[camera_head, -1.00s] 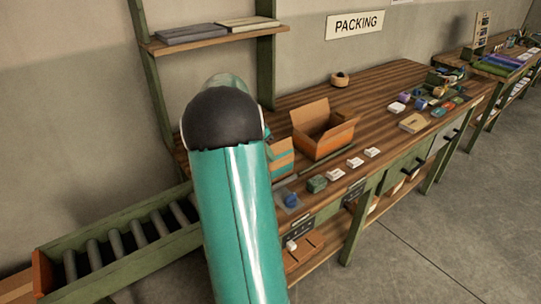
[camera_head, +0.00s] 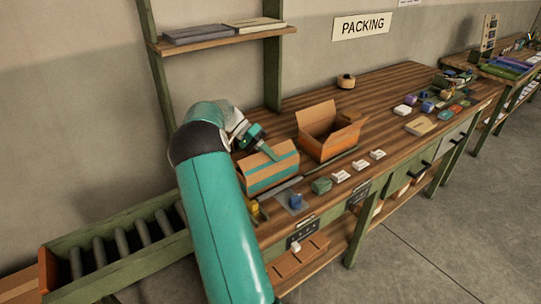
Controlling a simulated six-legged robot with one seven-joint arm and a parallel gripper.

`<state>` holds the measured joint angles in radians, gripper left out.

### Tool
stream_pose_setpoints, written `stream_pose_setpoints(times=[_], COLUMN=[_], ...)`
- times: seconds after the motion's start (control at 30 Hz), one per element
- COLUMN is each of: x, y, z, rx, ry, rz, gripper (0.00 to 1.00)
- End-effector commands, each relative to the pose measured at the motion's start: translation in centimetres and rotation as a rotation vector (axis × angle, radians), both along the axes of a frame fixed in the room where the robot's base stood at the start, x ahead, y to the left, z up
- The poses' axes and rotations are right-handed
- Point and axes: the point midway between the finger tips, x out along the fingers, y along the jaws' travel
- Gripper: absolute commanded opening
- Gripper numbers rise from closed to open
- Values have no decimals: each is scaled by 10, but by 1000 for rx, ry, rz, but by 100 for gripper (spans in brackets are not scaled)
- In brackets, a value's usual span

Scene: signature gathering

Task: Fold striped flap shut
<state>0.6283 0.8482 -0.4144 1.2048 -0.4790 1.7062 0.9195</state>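A cardboard box with teal and orange stripes (camera_head: 268,180) sits on the wooden packing table, left of an open box. Its top is a tan, striped surface that slopes; I cannot tell how far its flap is folded. My gripper (camera_head: 272,154) is over the top of this box, with its teal tip at or just above the cardboard. Whether it touches is not clear. The fingers are too small to tell open from shut, and my arm hides the area left of the box.
An open orange-sided box (camera_head: 328,139) with raised flaps stands just right of the striped box. Small white boxes (camera_head: 360,164), a green item (camera_head: 321,185) and a blue item (camera_head: 296,201) line the front edge. A roller conveyor (camera_head: 120,240) is at the left. A tape roll (camera_head: 346,81) lies at the back.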

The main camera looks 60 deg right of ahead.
Motion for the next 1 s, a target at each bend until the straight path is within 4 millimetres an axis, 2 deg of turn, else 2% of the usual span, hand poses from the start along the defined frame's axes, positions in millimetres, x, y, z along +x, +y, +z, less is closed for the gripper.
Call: stream_pose_setpoints(times=[0.33, 0.4, 0.47, 1.0], x=[0, 0, 0, 1], y=[1, 1, 0, 1], z=[-1, -1, -1, 5], rx=[3, 3, 2, 0], ry=[2, 2, 2, 1], rz=[0, 0, 0, 1], gripper=[0, 17, 25, 25])
